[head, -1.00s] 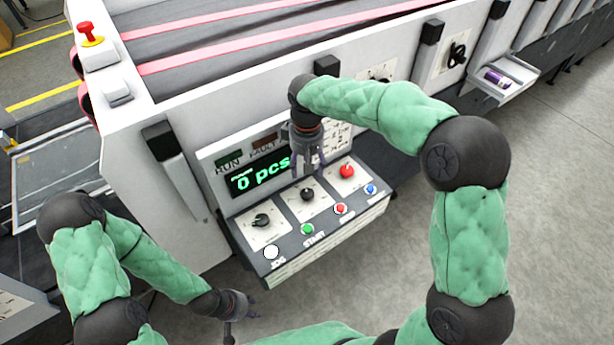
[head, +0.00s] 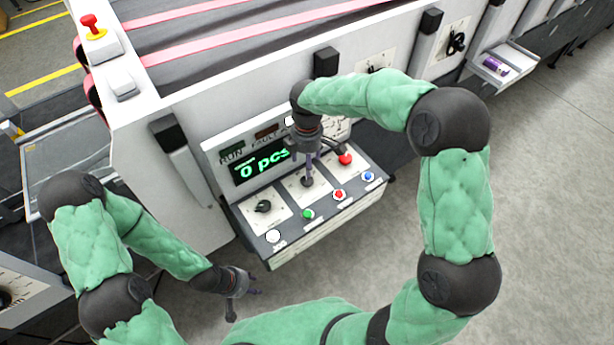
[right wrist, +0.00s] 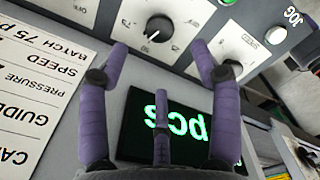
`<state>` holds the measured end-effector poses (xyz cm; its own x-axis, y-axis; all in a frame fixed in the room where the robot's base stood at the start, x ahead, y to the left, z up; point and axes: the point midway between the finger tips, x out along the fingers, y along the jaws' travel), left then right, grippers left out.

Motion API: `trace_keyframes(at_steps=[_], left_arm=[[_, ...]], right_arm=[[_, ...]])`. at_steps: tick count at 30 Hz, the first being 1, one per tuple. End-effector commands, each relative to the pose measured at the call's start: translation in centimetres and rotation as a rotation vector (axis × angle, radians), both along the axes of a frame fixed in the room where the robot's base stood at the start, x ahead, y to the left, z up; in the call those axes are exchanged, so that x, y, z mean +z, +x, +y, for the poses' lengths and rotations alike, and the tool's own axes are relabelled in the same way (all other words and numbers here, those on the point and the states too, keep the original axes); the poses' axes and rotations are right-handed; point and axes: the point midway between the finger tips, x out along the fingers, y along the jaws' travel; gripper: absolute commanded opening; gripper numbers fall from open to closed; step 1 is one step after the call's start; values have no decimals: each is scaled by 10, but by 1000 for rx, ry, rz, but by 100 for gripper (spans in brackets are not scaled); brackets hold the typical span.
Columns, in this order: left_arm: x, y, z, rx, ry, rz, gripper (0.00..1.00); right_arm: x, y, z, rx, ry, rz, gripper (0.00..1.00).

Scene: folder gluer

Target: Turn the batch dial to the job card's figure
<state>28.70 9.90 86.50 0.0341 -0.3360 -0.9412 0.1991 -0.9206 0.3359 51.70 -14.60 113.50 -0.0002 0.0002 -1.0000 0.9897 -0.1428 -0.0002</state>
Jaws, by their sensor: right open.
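The control panel (head: 290,236) carries a black left dial (head: 262,206) and a black middle dial (head: 307,182), each on a white plate. My right gripper (head: 309,172) is over the middle dial and partly covers it. In the right wrist view the middle dial (right wrist: 159,28) shows beyond and between the open purple fingers (right wrist: 160,52), with no visible grip. The left dial (right wrist: 232,68) is partly behind one finger. The display (head: 262,168) reads "0 pcs". The job card (right wrist: 38,85) has a line "BATCH 75 P", cut off. My left gripper (head: 252,284) is open and empty, left of and below the panel.
A red knob (head: 345,159) sits right of the middle dial. White (head: 273,236), green (head: 308,214), red (head: 339,194) and blue (head: 369,176) buttons line the panel's front. A tray (head: 505,62) holds a purple item. The floor at right is clear.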

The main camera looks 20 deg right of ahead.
Motion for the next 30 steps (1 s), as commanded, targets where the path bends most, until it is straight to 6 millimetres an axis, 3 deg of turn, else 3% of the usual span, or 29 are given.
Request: trace_keyframes(at_steps=[9,15,29,30], left_arm=[[-3,0,0,0,0,0,40],[-4,0,0,0,0,0,40],[-4,0,0,0,0,0,40],[-4,0,0,0,0,0,40]], right_arm=[[-57,-1,0,-1,-1,4,64],[-81,0,0,-3,0,1,64],[-92,0,0,-3,0,-1,64],[-92,0,0,-3,0,-1,53]])
